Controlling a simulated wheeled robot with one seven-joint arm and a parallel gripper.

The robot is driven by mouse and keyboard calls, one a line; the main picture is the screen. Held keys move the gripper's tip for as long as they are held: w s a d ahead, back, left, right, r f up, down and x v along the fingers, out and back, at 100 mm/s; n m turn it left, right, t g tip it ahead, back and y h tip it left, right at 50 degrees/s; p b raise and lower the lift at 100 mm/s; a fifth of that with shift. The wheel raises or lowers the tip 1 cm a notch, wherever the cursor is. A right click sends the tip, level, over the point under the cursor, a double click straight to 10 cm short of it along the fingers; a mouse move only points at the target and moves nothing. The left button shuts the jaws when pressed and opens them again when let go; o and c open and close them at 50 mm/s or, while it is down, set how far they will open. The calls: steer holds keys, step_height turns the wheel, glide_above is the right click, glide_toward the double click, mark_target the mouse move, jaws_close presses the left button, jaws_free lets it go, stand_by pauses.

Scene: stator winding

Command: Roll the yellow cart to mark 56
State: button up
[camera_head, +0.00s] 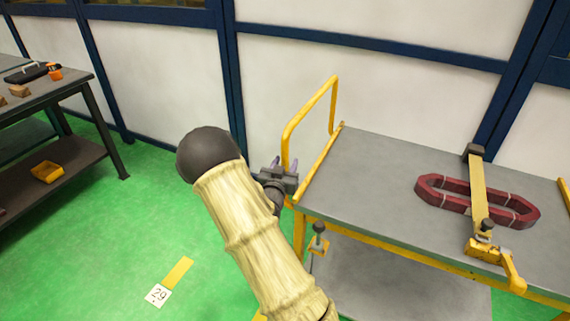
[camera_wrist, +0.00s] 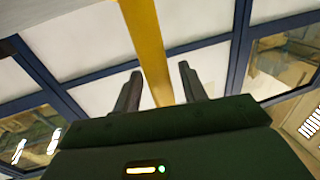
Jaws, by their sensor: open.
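The yellow cart (camera_head: 350,185) has a grey top, a lower shelf and a yellow push handle (camera_head: 304,108) at its left end. My gripper (camera_head: 278,168) is at the near upright of that handle. In the wrist view the yellow handle bar (camera_wrist: 146,45) passes between the two open fingers of my gripper (camera_wrist: 161,88), with gaps on both sides. No floor mark 56 shows; the one readable mark is a white tag 29 (camera_head: 158,295) with a yellow strip on the floor at lower left.
A dark red coil (camera_head: 440,200) lies on the cart top under a yellow clamp bar (camera_head: 478,195). Blue-framed wall panels run behind. Green floor is clear between bench and cart.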

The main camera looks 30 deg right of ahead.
steer(key=shift+s+a, duration=0.1)
steer(key=shift+a, duration=0.05)
steer(key=shift+c, duration=0.6)
jaws_close()
